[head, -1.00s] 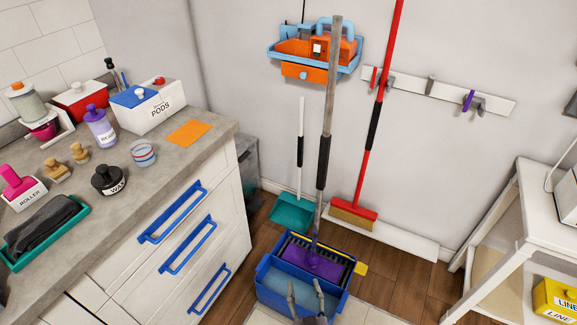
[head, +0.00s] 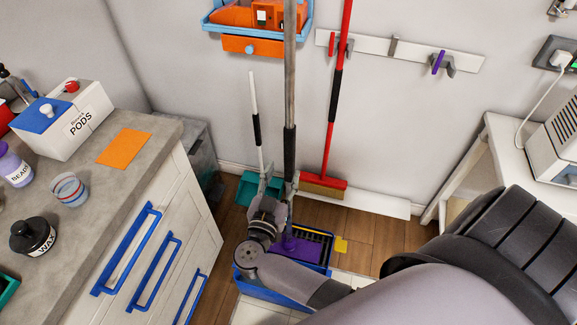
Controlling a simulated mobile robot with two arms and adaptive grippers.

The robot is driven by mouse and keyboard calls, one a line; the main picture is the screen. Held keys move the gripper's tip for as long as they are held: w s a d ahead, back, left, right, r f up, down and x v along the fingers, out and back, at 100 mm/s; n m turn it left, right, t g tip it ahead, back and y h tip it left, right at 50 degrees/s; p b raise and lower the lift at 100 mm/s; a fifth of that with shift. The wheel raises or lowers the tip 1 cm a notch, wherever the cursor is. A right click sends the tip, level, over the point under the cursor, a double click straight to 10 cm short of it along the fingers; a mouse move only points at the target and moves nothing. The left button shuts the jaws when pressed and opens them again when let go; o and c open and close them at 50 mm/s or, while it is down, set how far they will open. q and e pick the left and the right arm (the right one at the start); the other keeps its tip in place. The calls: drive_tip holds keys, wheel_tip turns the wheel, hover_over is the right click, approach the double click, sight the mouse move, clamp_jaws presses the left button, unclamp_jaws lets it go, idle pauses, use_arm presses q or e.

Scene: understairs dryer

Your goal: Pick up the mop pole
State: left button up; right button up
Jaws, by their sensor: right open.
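The mop pole (head: 290,90) is a long grey pole with a black grip (head: 289,150). It stands upright, its purple mop head (head: 297,248) in a blue bucket (head: 262,287) on the floor. My right gripper (head: 278,184) is open at the pole, just below the black grip. One finger shows left of the pole and the other overlaps it or lies close to its right side. I cannot tell whether the pole is between the fingers or whether they touch it. My right arm hides part of the bucket. My left gripper is not in view.
A red broom (head: 336,100) hangs on the wall rail (head: 375,45) right of the pole. A teal dustpan (head: 235,192) with a white handle stands close on the left. A counter with blue-handled drawers (head: 150,250) is at left, a white shelf (head: 500,135) at right.

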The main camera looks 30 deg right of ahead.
sight(288, 155)
drive_tip(key=x, duration=0.2)
drive_tip(key=shift+w+d, duration=0.35)
drive_tip(key=shift+w+d+r, duration=0.1)
drive_tip(key=shift+w+d, duration=0.05)
drive_tip(key=shift+d, duration=0.05)
drive_tip(key=x, duration=0.4)
drive_tip(key=shift+w+d+r+p, duration=0.1)
drive_tip(key=shift+w+d+p, duration=0.1)
drive_tip(key=shift+w+p, duration=0.15)
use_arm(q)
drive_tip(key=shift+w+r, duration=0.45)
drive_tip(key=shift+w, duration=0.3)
use_arm(e)
drive_tip(key=shift+c, duration=0.4)
clamp_jaws()
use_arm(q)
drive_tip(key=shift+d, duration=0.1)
use_arm(e)
drive_tip(key=shift+r, duration=0.15)
